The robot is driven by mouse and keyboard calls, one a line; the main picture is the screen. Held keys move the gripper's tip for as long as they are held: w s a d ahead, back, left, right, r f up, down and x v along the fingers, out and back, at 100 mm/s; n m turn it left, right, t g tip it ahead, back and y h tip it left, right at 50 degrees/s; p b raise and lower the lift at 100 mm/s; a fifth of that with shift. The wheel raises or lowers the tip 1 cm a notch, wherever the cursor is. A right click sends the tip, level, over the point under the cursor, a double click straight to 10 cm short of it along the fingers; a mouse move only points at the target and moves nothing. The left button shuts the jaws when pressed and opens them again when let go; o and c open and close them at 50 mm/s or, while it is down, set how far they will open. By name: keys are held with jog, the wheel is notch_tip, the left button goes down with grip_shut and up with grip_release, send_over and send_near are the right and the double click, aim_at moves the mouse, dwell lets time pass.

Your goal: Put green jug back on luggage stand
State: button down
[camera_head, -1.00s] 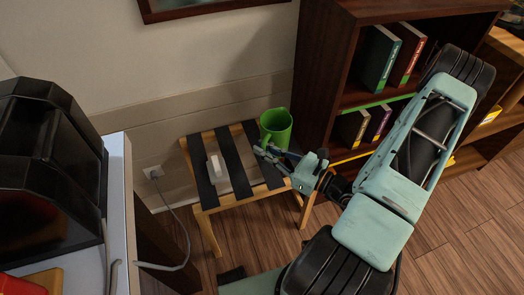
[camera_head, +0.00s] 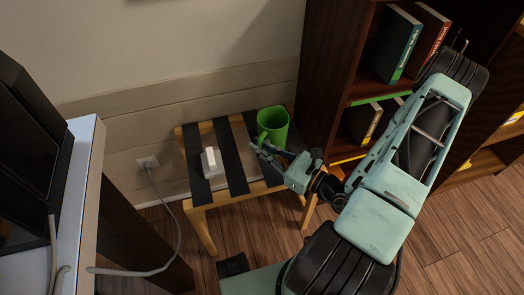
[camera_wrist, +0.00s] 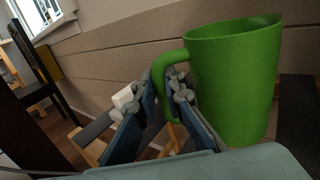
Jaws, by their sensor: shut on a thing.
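The green jug (camera_head: 273,126) is upright at the right end of the luggage stand (camera_head: 222,202), a wooden frame with dark straps. In the head view it overlaps the stand's right part; I cannot tell whether its base touches the straps. My gripper (camera_head: 262,149) is at the jug's near side. In the wrist view my gripper (camera_wrist: 172,85) is shut on the handle of the green jug (camera_wrist: 235,80), with the jug body to the right of the fingers. The jug's base is partly hidden by my gripper in the head view.
A white block-like object (camera_head: 211,162) sits on the stand's left straps. A dark bookcase (camera_head: 325,75) stands close on the right, with books. A white-topped cabinet (camera_head: 80,190) is at the left, and a cable runs to a wall socket (camera_head: 147,163).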

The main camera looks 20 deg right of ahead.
jog(key=shift+f, duration=0.45)
jog(key=shift+r, duration=0.1)
jog(key=c, duration=2.5)
grip_release()
jog(key=shift+f, duration=0.25)
jog(key=o, duration=0.5)
